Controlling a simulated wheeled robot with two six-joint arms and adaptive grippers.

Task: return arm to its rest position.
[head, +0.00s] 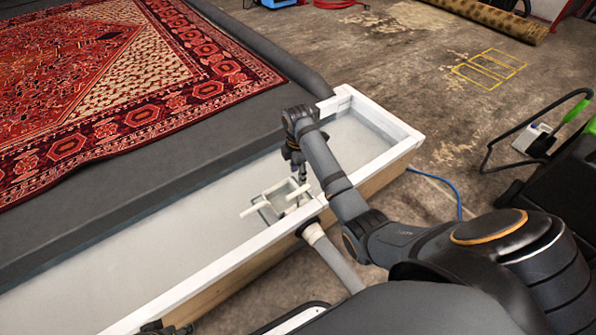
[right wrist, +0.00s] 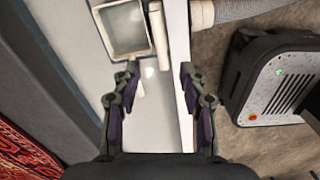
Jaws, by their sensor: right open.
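My right arm reaches out over the white-rimmed wash trough (head: 190,262). My right gripper (head: 298,172) hangs over the trough, just above and beyond a small pale square box with white bars (head: 268,212). In the right wrist view my right gripper (right wrist: 159,70) has its two fingers well apart, with nothing between them. The box (right wrist: 124,28) lies ahead of the left finger there, and a white bar (right wrist: 158,28) runs along its right side. A small dark part at the bottom edge of the head view may be my left gripper (head: 160,328); its jaws do not show.
The trough's white rim (right wrist: 178,55) runs close by my right gripper. A ribbed hose (head: 331,258) leaves the trough's near side. A red patterned rug (head: 110,75) lies on the dark bed beyond. A green-and-black machine (head: 560,165) stands at the right. A blue hose (head: 445,183) lies on the floor.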

